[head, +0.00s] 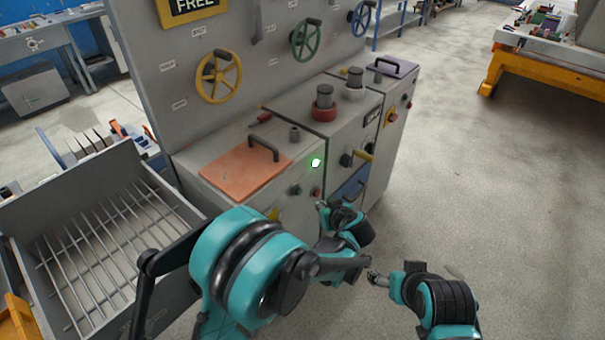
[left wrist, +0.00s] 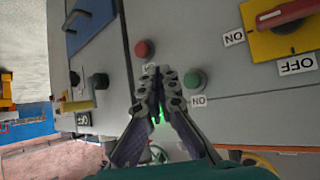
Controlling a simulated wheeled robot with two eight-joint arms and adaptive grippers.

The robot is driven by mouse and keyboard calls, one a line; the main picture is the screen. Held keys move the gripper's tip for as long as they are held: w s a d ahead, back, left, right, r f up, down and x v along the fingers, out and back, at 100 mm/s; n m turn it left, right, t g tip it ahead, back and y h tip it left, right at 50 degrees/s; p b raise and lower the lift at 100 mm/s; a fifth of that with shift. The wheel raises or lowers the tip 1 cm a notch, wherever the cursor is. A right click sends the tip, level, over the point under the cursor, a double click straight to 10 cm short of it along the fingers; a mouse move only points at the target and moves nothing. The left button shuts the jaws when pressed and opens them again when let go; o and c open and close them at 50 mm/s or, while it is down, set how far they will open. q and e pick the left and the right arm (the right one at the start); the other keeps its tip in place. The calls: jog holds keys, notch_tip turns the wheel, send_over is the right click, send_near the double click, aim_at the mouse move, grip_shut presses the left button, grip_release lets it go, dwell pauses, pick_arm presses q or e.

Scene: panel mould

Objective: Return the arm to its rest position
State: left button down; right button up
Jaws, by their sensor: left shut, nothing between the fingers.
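My left gripper (head: 321,206) is in front of the grey panel cabinet (head: 233,192), close to its front face. In the left wrist view its two fingers (left wrist: 155,72) meet at the tips, shut with nothing between them. They point at the face between a red button (left wrist: 145,48) and a green button (left wrist: 195,80); I cannot tell whether they touch it. My left arm bends across the lower middle of the head view. My right gripper (head: 375,278) shows small at the lower right, beside my right arm; its fingers are too small to read.
An orange lid (head: 242,167) with a black handle lies on the cabinet top. A grey bin with metal rods (head: 100,262) stands at the left, near my left arm. A blue drawer front (head: 350,188) is right of the gripper. The floor at the right (head: 500,200) is clear.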

pick_arm(q)
jog(key=shift+a+r, duration=0.1)
jog(key=s+a+r+m+g, duration=0.1)
jog(key=s+a+r+g, duration=0.1)
jog(key=s+a+r, duration=0.5)
jog(key=s+a+r+m+h, duration=0.1)
jog(key=s+a+m+h, duration=0.1)
jog(key=s+a, duration=0.4)
jog(key=s+a+r+m+h, duration=0.1)
jog(key=s+a, duration=0.5)
jog(key=s, duration=0.7)
jog(key=shift+s+m+g+h, duration=0.3)
jog(key=shift+m+g+h, duration=0.1)
jog(key=shift+h, duration=0.2)
